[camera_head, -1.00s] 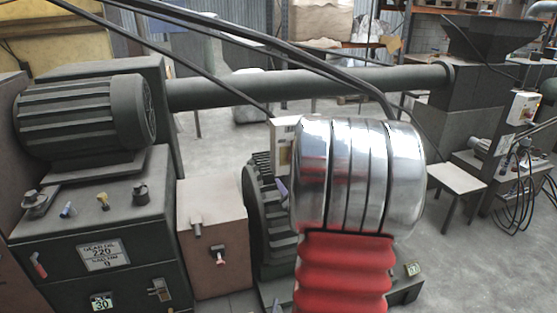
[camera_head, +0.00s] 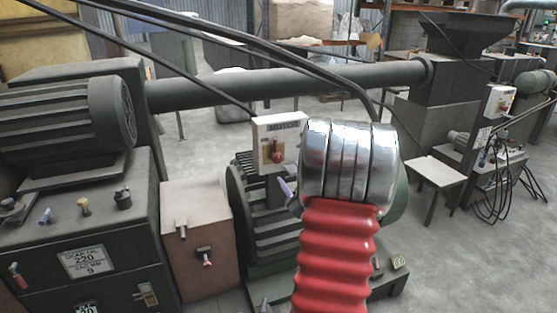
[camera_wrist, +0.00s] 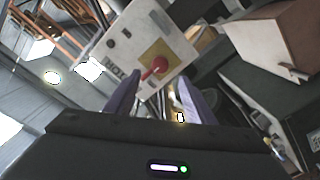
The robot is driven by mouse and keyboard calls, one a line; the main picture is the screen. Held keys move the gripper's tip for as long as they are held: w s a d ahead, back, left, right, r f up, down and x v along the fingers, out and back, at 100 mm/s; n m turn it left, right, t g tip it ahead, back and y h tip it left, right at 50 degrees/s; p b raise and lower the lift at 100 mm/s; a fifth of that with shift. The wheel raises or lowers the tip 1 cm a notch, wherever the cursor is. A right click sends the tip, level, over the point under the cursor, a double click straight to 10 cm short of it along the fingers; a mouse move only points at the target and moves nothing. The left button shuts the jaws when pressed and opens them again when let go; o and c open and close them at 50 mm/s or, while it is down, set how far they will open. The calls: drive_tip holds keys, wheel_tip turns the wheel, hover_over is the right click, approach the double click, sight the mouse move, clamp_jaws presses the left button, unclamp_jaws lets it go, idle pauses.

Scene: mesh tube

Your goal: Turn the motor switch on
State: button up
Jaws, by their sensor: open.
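The motor switch is a white box (camera_head: 265,131) labelled MOTOR, with a red handle (camera_head: 277,157) on a yellow plate. In the head view it stands just left of my arm's metal end, above the ribbed motor. In the wrist view the box (camera_wrist: 122,48) appears tilted, with its red handle (camera_wrist: 155,68) just beyond and between my fingertips. My gripper (camera_wrist: 158,88) is open, with purple fingers apart and nothing held. In the head view a purple finger (camera_head: 287,190) shows below the box; the rest is hidden by my arm. Contact with the handle cannot be told.
A ribbed green motor (camera_head: 265,222) stands below the switch. A pinkish box (camera_head: 200,240) with small levers and a dark gear cabinet (camera_head: 90,240) are to the left. A long pipe (camera_head: 270,88) and black cables pass behind and above. Grey floor is open behind.

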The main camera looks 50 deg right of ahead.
sight(279, 160)
drive_tip(key=x, duration=1.2)
drive_tip(key=shift+c, duration=0.7)
drive_tip(key=c, duration=0.9)
drive_tip(key=shift+s+d+r, duration=0.1)
